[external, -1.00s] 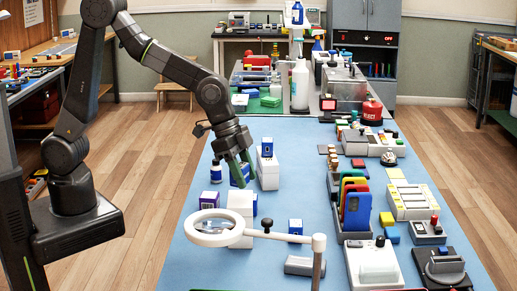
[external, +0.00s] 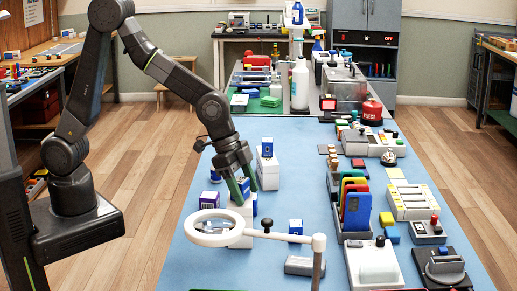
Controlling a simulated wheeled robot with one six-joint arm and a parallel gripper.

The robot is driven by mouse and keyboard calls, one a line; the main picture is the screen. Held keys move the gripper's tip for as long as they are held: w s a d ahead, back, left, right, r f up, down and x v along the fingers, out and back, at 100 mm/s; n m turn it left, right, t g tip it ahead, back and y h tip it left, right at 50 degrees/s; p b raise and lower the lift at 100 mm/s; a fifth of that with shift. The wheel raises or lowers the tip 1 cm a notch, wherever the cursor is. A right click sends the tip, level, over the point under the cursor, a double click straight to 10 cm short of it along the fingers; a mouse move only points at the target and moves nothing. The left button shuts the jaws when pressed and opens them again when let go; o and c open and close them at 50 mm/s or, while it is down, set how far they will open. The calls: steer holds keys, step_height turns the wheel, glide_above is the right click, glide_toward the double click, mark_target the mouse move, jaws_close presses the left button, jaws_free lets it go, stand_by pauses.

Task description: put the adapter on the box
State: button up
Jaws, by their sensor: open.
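My gripper (external: 242,189) points down over the nearer white box (external: 237,212), its green fingers apart. A small blue-and-white block (external: 241,188), which looks like the adapter, is between the fingers at the top of this box. The fingers partly hide it, so I cannot tell whether it rests fully on the box. Another blue-and-white block (external: 267,147) stands upright on the farther white box (external: 268,171), just behind my gripper.
Similar small blocks stand on the blue table at the left (external: 209,200) and near the middle (external: 295,227). A ring magnifier (external: 212,238) on a stand is just in front of the nearer box. Phones in a rack (external: 356,210) stand to the right. The table's middle is mostly clear.

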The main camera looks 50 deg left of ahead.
steer(key=shift+a+r, duration=0.1)
steer(key=shift+r, duration=0.5)
steer(key=v, duration=1.1)
steer(key=shift+o, duration=0.2)
steer(key=shift+r, duration=0.1)
